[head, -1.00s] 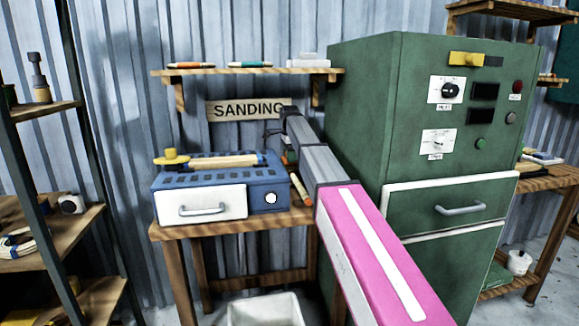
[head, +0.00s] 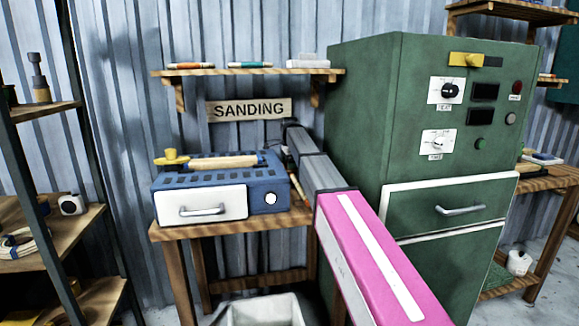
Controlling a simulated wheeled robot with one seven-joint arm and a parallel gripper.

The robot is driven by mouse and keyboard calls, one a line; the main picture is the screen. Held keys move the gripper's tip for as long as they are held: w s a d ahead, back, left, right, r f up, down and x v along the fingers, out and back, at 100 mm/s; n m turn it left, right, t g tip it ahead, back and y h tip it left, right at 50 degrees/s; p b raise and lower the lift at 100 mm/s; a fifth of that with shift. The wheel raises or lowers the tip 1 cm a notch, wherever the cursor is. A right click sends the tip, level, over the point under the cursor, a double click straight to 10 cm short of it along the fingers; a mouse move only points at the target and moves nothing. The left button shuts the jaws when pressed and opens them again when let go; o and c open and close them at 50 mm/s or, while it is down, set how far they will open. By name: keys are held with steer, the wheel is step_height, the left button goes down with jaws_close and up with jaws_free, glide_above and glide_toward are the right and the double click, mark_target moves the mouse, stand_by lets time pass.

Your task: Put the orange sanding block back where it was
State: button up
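My arm reaches from the lower right to the back right of the workbench (head: 185,231), under the SANDING sign (head: 249,110). My gripper (head: 287,150) is at its far end, mostly hidden behind my own arm and low beside the blue machine (head: 270,180). I cannot see its fingers clearly or what is between them.
A teal item (head: 249,65) and a pale box (head: 308,61) also sit on the shelf. A green cabinet (head: 362,90) stands close right of my arm. A white bin (head: 262,311) is below the bench.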

steer(key=shift+r, duration=0.1)
step_height(320, 180, up, 12)
stand_by(0.5)
stand_by(2.2)
